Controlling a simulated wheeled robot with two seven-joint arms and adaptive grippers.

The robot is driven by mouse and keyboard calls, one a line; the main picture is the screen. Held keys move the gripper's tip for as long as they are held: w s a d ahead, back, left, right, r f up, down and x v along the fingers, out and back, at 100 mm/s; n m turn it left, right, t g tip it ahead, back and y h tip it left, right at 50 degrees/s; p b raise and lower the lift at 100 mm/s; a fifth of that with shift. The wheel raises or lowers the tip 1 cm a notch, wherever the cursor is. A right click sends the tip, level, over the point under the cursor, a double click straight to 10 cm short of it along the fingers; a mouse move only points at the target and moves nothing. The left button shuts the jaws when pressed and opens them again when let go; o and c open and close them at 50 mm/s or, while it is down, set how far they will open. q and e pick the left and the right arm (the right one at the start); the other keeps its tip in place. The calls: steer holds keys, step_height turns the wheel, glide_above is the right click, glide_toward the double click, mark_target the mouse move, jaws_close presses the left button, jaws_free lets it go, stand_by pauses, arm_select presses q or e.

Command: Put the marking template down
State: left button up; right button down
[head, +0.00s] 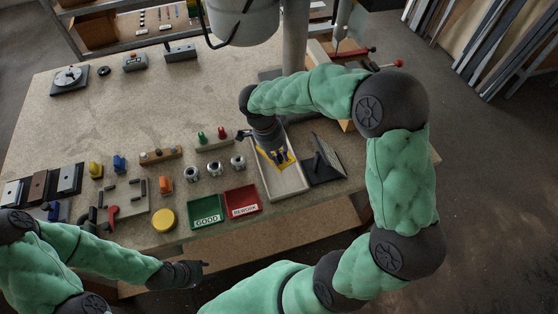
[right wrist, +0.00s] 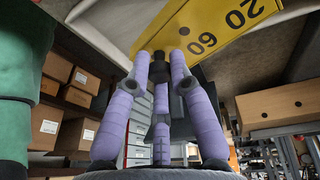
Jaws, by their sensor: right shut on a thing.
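The marking template (head: 290,160) is a yellow plate. In the right wrist view the template (right wrist: 215,28) spans the top, with black numbers 60 and 20 and holes. My right gripper (head: 279,155) is shut on it; its purple fingers (right wrist: 161,62) close around a dark knob at the plate's edge. In the head view the template is at the upper part of a long pale tray (head: 289,186). I cannot tell whether it touches the tray. My left gripper (head: 188,272) is off the table's front edge; its finger opening is not clear.
Green GOOD bin (head: 206,210) and red REWORK bin (head: 242,201) stand left of the tray. A dark angled stand (head: 324,160) is close on its right. Several metal cylinders (head: 214,168) and a yellow disc (head: 163,220) lie further left.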

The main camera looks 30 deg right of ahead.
steer(key=shift+w+d+f, duration=0.3)
steer(key=shift+w+f, duration=0.15)
steer(key=shift+f, duration=0.25)
steer(key=shift+w+f+b, duration=0.1)
steer(key=shift+f+b, duration=0.45)
steer(key=shift+f, duration=1.1)
steer(key=shift+f, duration=0.2)
steer(key=c, duration=1.1)
jaws_free()
steer(key=shift+r, duration=0.2)
steer(key=shift+r, duration=0.35)
steer(key=p+v, duration=0.2)
steer(key=v, duration=0.9)
steer(key=shift+r+p, duration=0.2)
steer(key=shift+p, duration=0.1)
